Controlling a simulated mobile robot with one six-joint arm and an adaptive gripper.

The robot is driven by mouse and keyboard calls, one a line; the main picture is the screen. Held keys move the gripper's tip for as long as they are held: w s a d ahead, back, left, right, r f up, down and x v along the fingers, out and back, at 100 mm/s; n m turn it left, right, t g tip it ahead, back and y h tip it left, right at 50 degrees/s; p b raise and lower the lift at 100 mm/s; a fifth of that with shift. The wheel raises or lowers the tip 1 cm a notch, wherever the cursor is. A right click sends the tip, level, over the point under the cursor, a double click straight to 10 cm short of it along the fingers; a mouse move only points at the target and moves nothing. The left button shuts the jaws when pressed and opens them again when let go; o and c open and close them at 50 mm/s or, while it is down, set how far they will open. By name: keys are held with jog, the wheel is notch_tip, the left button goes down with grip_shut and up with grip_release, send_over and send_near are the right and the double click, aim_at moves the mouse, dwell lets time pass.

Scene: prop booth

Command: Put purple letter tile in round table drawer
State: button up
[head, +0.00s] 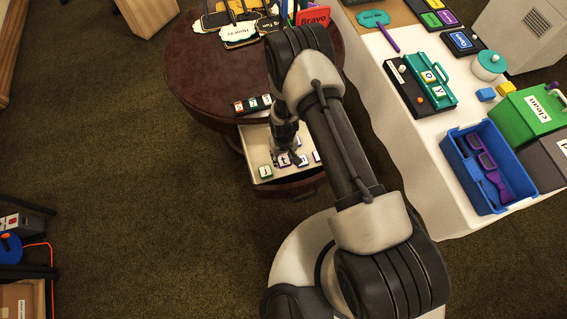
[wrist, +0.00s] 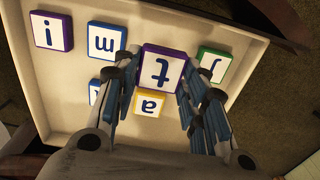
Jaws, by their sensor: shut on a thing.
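The purple letter tile, marked "t" (wrist: 160,70), is between the fingers of my gripper (wrist: 158,80) in the wrist view. It looks larger than the tiles around it, so it seems to be a little above the drawer floor. The same tile shows in the head view (head: 283,159), under my gripper (head: 287,152). The drawer (head: 256,142) of the round table (head: 205,75) is pulled out, and my gripper is over its inside. The drawer's pale floor (wrist: 70,105) fills much of the wrist view. My arm hides part of the table and drawer.
The drawer holds another purple tile "i" (wrist: 51,31), a blue tile "m" (wrist: 107,38), a green tile (wrist: 213,66), a yellow tile "a" (wrist: 150,104) and a partly hidden blue one. Bare floor lies at the drawer's left. A white-topped table (head: 425,160) with a blue crate (head: 462,170) stands right.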

aim_at(283, 163)
jog(key=shift+f+b, duration=0.55)
jog(key=shift+f, duration=1.75)
jog(key=shift+f, duration=0.15)
jog(key=o, duration=0.9)
jog(key=shift+c, duration=0.2)
